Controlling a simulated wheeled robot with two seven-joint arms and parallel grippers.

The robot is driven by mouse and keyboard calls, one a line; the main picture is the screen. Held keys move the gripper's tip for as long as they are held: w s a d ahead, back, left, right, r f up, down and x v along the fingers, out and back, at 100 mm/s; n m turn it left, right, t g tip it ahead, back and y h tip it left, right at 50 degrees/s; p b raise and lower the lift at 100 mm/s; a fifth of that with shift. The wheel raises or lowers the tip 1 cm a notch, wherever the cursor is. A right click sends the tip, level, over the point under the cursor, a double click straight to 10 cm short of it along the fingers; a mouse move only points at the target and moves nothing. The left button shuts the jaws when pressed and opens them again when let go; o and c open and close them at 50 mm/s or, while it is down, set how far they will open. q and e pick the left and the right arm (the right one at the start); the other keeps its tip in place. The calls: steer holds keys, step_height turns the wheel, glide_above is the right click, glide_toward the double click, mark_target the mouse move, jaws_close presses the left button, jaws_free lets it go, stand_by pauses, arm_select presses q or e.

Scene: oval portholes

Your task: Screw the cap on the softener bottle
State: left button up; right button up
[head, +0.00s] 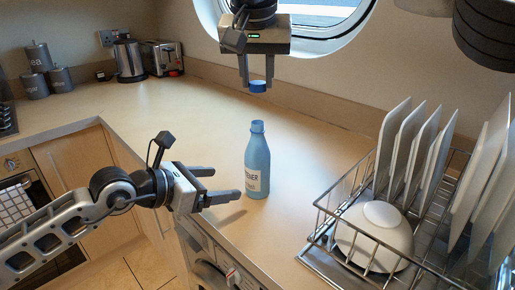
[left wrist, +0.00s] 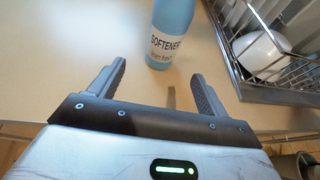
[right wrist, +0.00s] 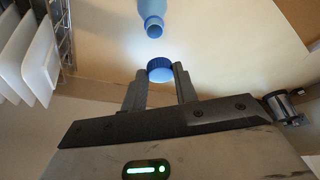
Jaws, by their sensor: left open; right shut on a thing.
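The light-blue softener bottle (head: 257,162) stands upright and uncapped on the counter. In the left wrist view the bottle (left wrist: 172,32) is beyond the fingertips, with its label showing. In the right wrist view its open neck (right wrist: 153,24) shows. My right gripper (head: 257,84) is shut on the blue cap (head: 258,86) and holds it in the air above the bottle, clear of the neck. The cap (right wrist: 160,70) shows between the fingertips in the right wrist view. My left gripper (head: 226,184) is open and empty, its fingers pointing at the bottle's lower part, apart from it.
A metal dish rack (head: 318,222) with several white plates and an upturned bowl (head: 374,237) stands right of the bottle. A kettle (head: 129,61), toaster (head: 162,60) and canisters (head: 38,57) are at the back left. The counter (head: 205,110) behind the bottle is clear.

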arm_select(q)
steer(key=shift+w+r, duration=0.1)
steer(key=shift+r, duration=0.05)
arm_select(e)
steer(key=shift+r, duration=0.15)
arm_select(q)
steer(key=shift+s+r, duration=0.1)
steer(key=shift+s, duration=0.3)
arm_select(e)
steer(key=shift+s+r, duration=0.1)
steer(key=shift+s, duration=0.3)
arm_select(q)
steer(key=x, duration=1.2)
steer(key=shift+w, duration=0.15)
arm_select(e)
steer(key=shift+w, duration=0.1)
arm_select(q)
steer(key=c, duration=1.5)
arm_select(e)
glide_above(258, 121)
steer(key=s, duration=0.2)
steer(key=shift+w+a+f, duration=0.1)
steer(key=shift+f, duration=2.35)
steer(key=shift+f, duration=0.15)
steer(key=shift+f, duration=0.75)
